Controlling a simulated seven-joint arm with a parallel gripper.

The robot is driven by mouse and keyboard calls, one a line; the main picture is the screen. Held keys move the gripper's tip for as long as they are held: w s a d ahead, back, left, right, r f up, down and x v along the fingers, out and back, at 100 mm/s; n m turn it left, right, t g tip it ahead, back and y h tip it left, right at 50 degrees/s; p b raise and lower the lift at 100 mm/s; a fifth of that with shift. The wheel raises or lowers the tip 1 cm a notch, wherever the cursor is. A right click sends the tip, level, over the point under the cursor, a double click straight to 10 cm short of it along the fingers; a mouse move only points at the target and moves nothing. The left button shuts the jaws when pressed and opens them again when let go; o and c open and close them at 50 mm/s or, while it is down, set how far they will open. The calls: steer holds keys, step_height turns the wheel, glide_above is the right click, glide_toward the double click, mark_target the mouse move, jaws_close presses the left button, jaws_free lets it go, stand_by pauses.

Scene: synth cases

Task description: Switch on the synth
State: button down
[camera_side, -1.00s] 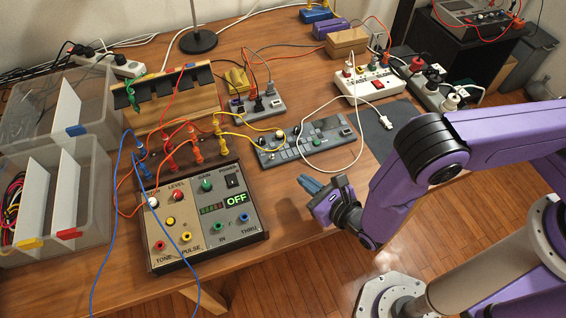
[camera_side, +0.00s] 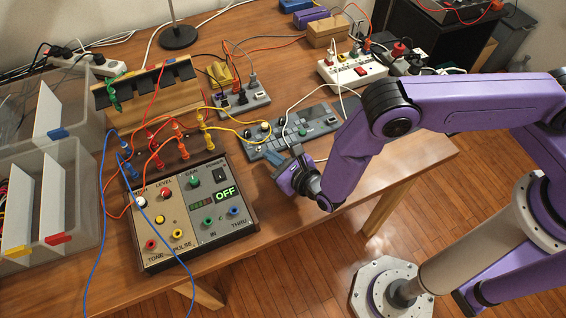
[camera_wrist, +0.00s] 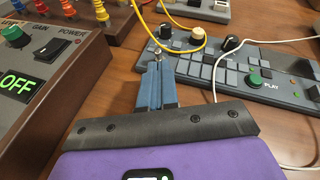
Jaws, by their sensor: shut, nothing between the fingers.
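The synth (camera_side: 246,222) is a wood-sided box with a beige and grey panel at the table's front. Its display (camera_side: 225,194) reads OFF. The black POWER rocker switch (camera_side: 218,177) is at the panel's upper right; it also shows at the left of the wrist view (camera_wrist: 52,49). My gripper (camera_side: 268,158) has light blue fingers and is to the right of the synth, apart from it, near the grey keypad unit's lower left corner. In the wrist view, my fingers (camera_wrist: 157,72) are shut with nothing between them, right of the POWER switch.
The grey keypad unit (camera_wrist: 229,66) with a green PLAY button lies just right of my fingers. A yellow cable (camera_side: 232,131) and a white cable (camera_wrist: 214,78) run close by. A blue cable (camera_side: 88,270) hangs left of the synth. Bare table lies between synth and keypad.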

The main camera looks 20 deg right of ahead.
mark_target(265, 143)
steer(key=shift+w+a+f, duration=0.2)
steer(key=shift+w+f, duration=0.05)
steer(key=shift+w, duration=0.4)
steer(key=shift+w+r+g, duration=0.35)
steer(key=shift+r+g, duration=0.2)
steer(key=shift+g, duration=0.65)
steer(key=shift+w+r+m+g, duration=0.3)
steer(key=shift+m+g, duration=0.1)
steer(key=shift+g, duration=0.2)
steer(key=shift+w+r+g+h, duration=0.2)
steer(key=shift+w+g, duration=0.15)
steer(key=shift+g, duration=0.55)
steer(key=shift+w+r+g+h, duration=0.15)
steer(key=shift+w+g, duration=0.15)
steer(key=shift+g, duration=0.6)
steer(key=shift+r, duration=0.1)
steer(key=shift+r, duration=0.7)
steer(key=shift+r, duration=0.1)
steer(key=w+v, duration=0.1)
steer(key=v, duration=0.8)
steer(key=shift+r, duration=0.7)
